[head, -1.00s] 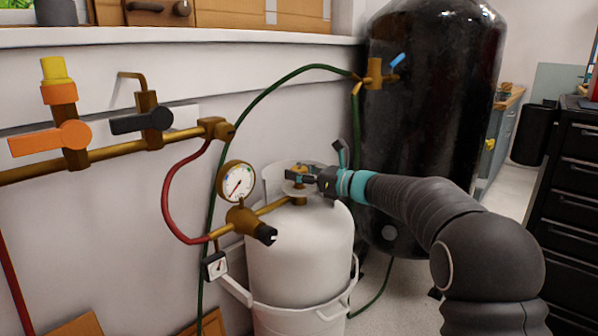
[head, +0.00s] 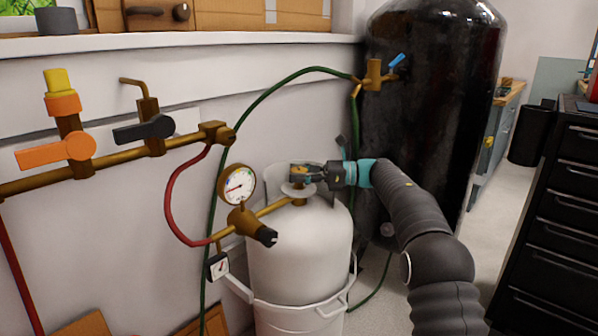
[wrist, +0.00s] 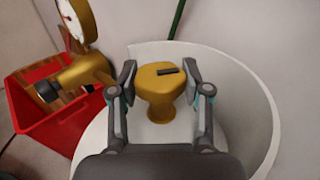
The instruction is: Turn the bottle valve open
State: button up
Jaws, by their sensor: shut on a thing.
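The bottle valve (head: 298,171) is a brass knob on top of the white gas bottle (head: 300,250). It also shows in the wrist view (wrist: 158,92), with a dark mark on its flat top. My gripper (head: 305,173) reaches it from the right. In the wrist view my gripper (wrist: 158,76) has one finger on each side of the knob and is shut on it. The bottle stands upright, and its raised white collar (wrist: 255,100) curves around the valve. The finger contact is partly hidden in the head view.
A round gauge (head: 238,185) and brass regulator (head: 248,228) sit left of the valve. A red hose (head: 170,205) and a green hose (head: 285,80) run nearby. A large black tank (head: 430,110) stands behind my arm. A red crate (wrist: 60,125) shows in the wrist view.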

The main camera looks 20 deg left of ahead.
jog(key=shift+r, duration=0.1)
dwell(0.3)
jog(key=o, duration=1.2)
jog(key=v, duration=1.2)
jog(key=shift+a, duration=0.1)
